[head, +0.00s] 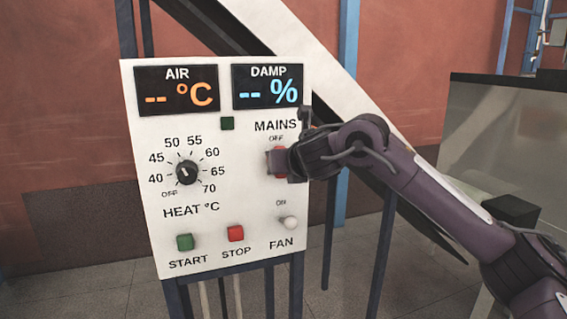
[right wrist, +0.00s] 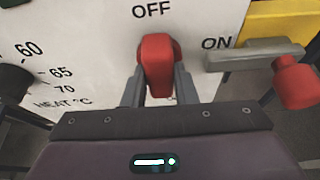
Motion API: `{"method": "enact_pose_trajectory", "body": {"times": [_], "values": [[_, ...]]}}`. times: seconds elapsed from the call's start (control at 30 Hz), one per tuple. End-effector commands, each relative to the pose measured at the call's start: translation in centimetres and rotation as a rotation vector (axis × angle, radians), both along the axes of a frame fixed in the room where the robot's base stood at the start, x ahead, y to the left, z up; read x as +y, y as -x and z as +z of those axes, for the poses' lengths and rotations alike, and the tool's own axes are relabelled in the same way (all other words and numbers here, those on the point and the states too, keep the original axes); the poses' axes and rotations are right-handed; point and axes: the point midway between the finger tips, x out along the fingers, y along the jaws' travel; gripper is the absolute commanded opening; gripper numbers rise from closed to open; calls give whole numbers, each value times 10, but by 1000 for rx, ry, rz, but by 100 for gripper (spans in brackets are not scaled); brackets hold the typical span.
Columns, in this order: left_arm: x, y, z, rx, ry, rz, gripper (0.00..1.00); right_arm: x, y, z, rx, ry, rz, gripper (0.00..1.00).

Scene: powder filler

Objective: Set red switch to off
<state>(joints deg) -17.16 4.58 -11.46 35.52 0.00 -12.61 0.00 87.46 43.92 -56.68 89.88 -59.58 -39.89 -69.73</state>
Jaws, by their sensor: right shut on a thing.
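The red switch (head: 277,161) sits under the MAINS label on the right of the white control panel (head: 215,215). In the right wrist view the red switch (right wrist: 158,64) stands upright, its top toward the OFF mark; the ON mark is to its right. My right gripper (head: 287,162) is at the switch and hides part of it in the head view. In the right wrist view my right gripper (right wrist: 159,84) has one finger on each side of the switch, shut on it. My left gripper is not in view.
The heat dial (head: 187,172) is left of the switch. The green START button (head: 184,242), red STOP button (head: 236,233) and FAN toggle (head: 289,223) are below. Both displays show dashes. A grey lever with a red knob (right wrist: 295,82) is to the right in the wrist view.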

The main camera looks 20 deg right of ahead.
Motion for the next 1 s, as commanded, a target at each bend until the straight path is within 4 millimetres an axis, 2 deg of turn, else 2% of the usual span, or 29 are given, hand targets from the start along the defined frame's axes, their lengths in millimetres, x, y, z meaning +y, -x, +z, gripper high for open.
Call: {"method": "enact_pose_trajectory", "body": {"times": [0.67, 0.7, 0.87, 1.0], "values": [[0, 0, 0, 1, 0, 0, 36, 0, 0, -4, 5, 68, 1, 3], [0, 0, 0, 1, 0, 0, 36, 0, 0, -4, 5, 68, 1, 28], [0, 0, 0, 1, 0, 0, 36, 0, 0, -3, 3, 66, 1, 47], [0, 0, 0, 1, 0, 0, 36, 0, 0, -2, 1, 64, 1, 47]]}}
